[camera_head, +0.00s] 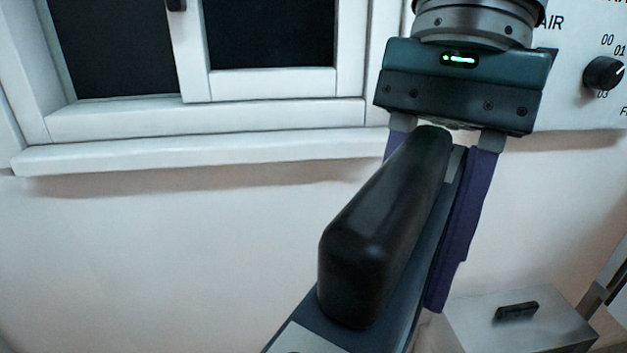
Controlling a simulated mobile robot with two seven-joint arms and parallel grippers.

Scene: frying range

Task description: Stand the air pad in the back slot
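One gripper (435,225) is in view, right of the middle, its arm coming down from the top edge. I take it for my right gripper. Its two purple fingers point down on either side of a long black rounded body on a dark blue-grey plate, which I take for the air pad (378,235). The fingers look shut on it; the left finger is mostly hidden behind it. The pad slants down to the left and runs out of the bottom edge. A short black slot or bar (517,310) shows on a grey metal box at lower right. My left gripper is not seen.
A white-framed window (200,120) with a sill (200,152) is at upper left. A white panel (570,95) with "AIR" lettering and a black knob (604,73) is at upper right. The grey metal box (470,325) stands below. The pale wall at left is bare.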

